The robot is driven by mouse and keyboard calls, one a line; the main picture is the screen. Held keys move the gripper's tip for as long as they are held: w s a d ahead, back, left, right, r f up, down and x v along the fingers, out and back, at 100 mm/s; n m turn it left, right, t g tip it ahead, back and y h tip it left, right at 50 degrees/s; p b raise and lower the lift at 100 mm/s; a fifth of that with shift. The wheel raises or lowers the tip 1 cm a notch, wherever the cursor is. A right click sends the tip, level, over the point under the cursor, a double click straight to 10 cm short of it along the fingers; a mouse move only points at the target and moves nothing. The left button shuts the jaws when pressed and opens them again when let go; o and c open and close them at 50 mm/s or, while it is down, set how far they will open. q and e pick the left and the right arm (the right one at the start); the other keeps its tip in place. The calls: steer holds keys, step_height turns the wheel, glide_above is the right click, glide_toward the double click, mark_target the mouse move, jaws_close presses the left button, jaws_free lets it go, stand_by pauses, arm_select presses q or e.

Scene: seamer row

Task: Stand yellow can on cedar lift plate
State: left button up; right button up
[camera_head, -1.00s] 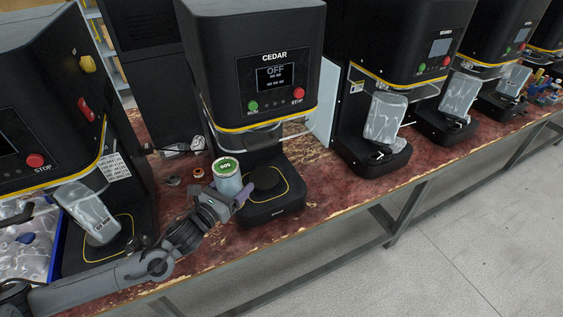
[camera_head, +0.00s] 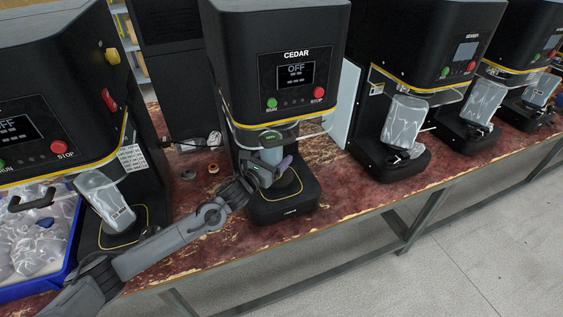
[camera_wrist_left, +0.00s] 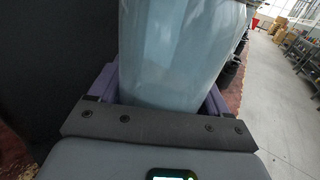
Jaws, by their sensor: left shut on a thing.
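My left gripper (camera_head: 276,166) is shut on a pale blue-grey can (camera_head: 271,153); no yellow shows on it. The can's side fills the upper middle of the left wrist view (camera_wrist_left: 178,50), between purple fingers. In the head view the can is above the rear part of the Cedar machine's base, just under its head. The dark Cedar lift plate (camera_head: 289,181) is partly hidden by the gripper. I cannot tell whether the can touches it. My right gripper is not in view.
The Cedar machine (camera_head: 285,50) reads OFF. Its clear guard (camera_head: 309,138) is raised close above the can. A similar machine (camera_head: 45,90) stands at left beside a blue bin (camera_head: 68,272) of clear packets. More machines line the bench to the right. Small rings (camera_head: 213,169) lie on the bench.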

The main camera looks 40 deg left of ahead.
arm_select(q)
steer(key=shift+w+f+b, duration=0.8)
steer(key=shift+w+f, duration=0.85)
steer(key=shift+w, duration=0.1)
steer(key=shift+f, duration=0.1)
steer(key=o, duration=1.4)
steer(key=shift+f, duration=0.15)
steer(key=shift+o, duration=0.2)
steer(key=shift+r, duration=0.2)
steer(key=shift+s, duration=0.6)
steer(key=s+p, duration=0.1)
steer(key=s, duration=0.4)
steer(key=s+p, duration=0.1)
steer(key=s, duration=0.4)
steer(key=shift+s+d+p, duration=0.2)
steer(key=shift+s+p, duration=0.1)
steer(key=shift+s, duration=0.05)
